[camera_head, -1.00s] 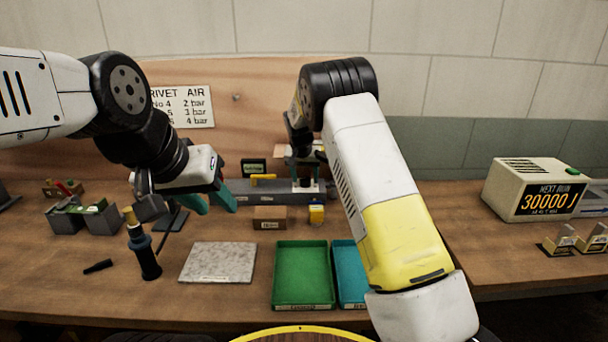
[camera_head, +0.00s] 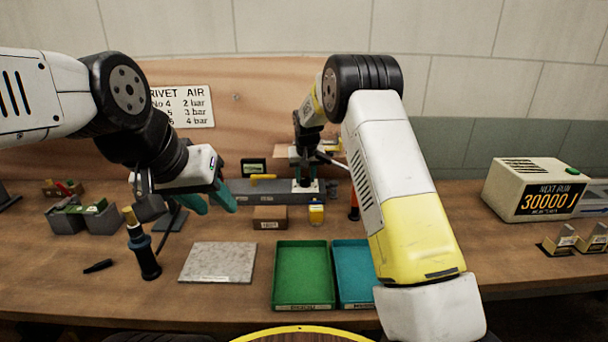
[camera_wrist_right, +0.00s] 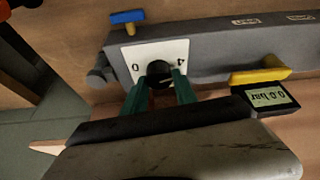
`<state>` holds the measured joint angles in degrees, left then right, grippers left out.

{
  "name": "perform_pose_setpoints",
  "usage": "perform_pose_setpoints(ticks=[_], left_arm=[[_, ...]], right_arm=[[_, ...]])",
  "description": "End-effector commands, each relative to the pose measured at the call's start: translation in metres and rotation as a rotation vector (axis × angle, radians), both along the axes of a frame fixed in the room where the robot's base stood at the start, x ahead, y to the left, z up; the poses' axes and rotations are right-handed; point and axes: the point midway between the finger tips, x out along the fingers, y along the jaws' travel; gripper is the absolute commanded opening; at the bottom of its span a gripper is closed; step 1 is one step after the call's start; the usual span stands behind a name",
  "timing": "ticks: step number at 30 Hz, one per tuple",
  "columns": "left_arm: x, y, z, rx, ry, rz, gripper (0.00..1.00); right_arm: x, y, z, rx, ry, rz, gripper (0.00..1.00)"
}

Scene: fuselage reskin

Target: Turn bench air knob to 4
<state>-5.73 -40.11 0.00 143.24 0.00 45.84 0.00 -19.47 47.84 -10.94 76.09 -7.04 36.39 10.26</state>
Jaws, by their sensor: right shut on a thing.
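The black air knob (camera_wrist_right: 159,73) sits on a white dial plate (camera_wrist_right: 145,52) marked 0 and 4, on the grey bench air unit (camera_wrist_right: 215,50). My right gripper (camera_wrist_right: 160,84) is shut on the knob, a teal finger on each side. The gauge display (camera_wrist_right: 268,97) reads 0.0 bar, seen upside down; it also stands behind the unit in the head view (camera_head: 254,167). The knob's pointer setting is hard to make out. My left gripper (camera_head: 209,201) is open and empty above the bench, left of the unit.
A yellow lever (camera_wrist_right: 262,75) and a blue valve handle (camera_wrist_right: 128,17) are near the knob. A green tray (camera_head: 302,273), a blue tray (camera_head: 353,270), a grey plate (camera_head: 218,262) and an upright tool (camera_head: 144,255) are on the bench. A wall sign (camera_head: 182,107) lists bar values.

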Motion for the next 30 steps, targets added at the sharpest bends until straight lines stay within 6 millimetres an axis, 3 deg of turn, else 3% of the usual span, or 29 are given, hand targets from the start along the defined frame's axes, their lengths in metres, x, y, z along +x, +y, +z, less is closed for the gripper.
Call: perform_pose_setpoints(ticks=[2, 3, 6, 17, 30], left_arm=[[0.000, 0.000, 0.000, 0.000, 0.000, 0.000, 0.39], [0.000, 0.000, 0.000, 0.000, 0.000, 0.000, 0.39], [0.000, 0.000, 0.000, 0.000, 0.000, 0.000, 0.39], [0.000, 0.000, 0.000, 0.000, 0.000, 0.000, 0.39], [0.000, 0.000, 0.000, 0.000, 0.000, 0.000, 0.39]], right_arm=[[0.000, 0.000, 0.000, -0.001, 0.001, 0.001, 0.00], [0.000, 0.000, 0.000, -0.001, 0.001, 0.001, 0.36], [0.000, 0.000, 0.000, -0.001, 0.001, 0.000, 0.55], [-0.001, 0.000, 0.003, -0.001, 0.000, -0.001, 0.56], [-0.026, -0.001, 0.063, 0.001, -0.001, -0.002, 0.56]])
